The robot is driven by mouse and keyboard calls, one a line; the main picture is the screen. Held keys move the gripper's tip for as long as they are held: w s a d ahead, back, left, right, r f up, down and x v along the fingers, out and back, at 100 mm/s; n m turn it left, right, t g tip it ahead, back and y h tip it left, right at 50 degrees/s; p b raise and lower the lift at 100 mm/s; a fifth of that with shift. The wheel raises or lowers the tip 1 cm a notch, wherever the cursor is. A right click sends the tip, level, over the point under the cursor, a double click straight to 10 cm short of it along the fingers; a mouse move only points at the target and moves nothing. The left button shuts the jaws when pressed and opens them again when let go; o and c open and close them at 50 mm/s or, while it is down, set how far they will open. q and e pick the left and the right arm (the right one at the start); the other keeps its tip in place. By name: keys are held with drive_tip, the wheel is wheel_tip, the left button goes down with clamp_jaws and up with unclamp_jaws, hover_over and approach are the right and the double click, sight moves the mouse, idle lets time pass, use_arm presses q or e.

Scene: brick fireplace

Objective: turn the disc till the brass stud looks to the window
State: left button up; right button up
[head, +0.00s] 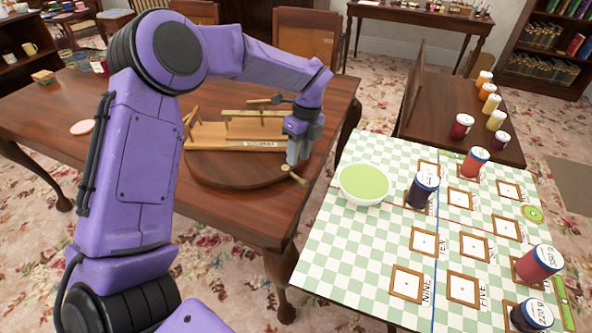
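The disc (235,172) is a round, dark wooden plate lying flat on the brown table. A wooden rack with upright pegs (215,136) and a small lettered label (262,144) stand on it. A small brass-coloured stud (294,176) shows at the disc's right front edge. My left gripper (292,164) points down right at this stud, over the disc's right edge. Its fingers overlap in this view, so I cannot tell whether they are open or shut on the stud. My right gripper is out of view. I cannot make out a window in this view.
A green-checked table (330,240) stands close at the right, with a green bowl (364,184), jars and wooden frames. A narrow gap separates the tables.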

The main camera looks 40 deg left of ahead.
sight(295, 175)
use_arm(q)
drive_tip(key=f, duration=0.3)
drive_tip(key=s+f, duration=0.1)
drive_tip(key=f, duration=0.1)
drive_tip(key=shift+f, duration=0.4)
clamp_jaws()
drive_tip(key=shift+s, duration=0.15)
